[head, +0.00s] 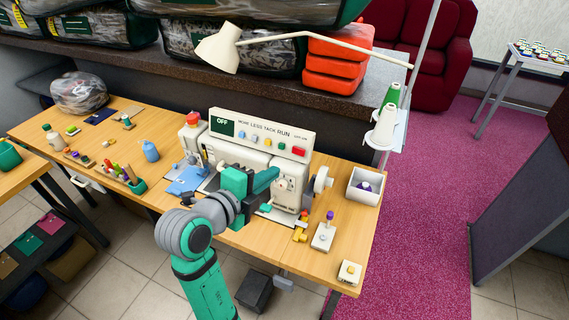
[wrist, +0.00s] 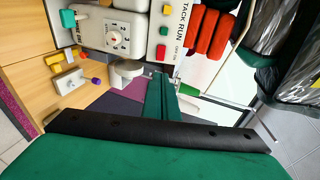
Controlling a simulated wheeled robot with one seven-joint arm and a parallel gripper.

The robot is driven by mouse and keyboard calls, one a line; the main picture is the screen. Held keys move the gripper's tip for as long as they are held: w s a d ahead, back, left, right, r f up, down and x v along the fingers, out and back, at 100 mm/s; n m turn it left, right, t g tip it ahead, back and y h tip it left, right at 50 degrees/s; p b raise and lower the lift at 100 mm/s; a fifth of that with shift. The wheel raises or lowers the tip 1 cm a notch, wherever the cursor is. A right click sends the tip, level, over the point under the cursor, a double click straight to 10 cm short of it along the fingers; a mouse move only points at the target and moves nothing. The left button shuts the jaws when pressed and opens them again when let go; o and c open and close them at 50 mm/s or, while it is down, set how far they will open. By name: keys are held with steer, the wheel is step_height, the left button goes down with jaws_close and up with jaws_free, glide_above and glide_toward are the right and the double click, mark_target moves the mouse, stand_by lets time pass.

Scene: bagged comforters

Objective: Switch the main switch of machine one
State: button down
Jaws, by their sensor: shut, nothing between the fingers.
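A white sewing machine (head: 240,155) stands on the wooden table. Its top panel (head: 262,131) has a dark green sign reading OFF, the words MORE LESS TACK RUN and ON OFF, and a row of coloured buttons. The red button (head: 298,151) is at the panel's right end; it also shows in the wrist view (wrist: 160,52).
A white handwheel (head: 322,181) sticks out at the machine's right. A small box with a purple knob (head: 322,238), a yellow-buttoned box (head: 349,271) and a white bin (head: 364,187) stand on the right. A cream lamp arm (head: 330,37) reaches above.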

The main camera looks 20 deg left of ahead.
mark_target(302, 153)
steer(key=x, duration=1.3)
steer(key=shift+w+f, duration=0.15)
steer(key=shift+w, duration=0.05)
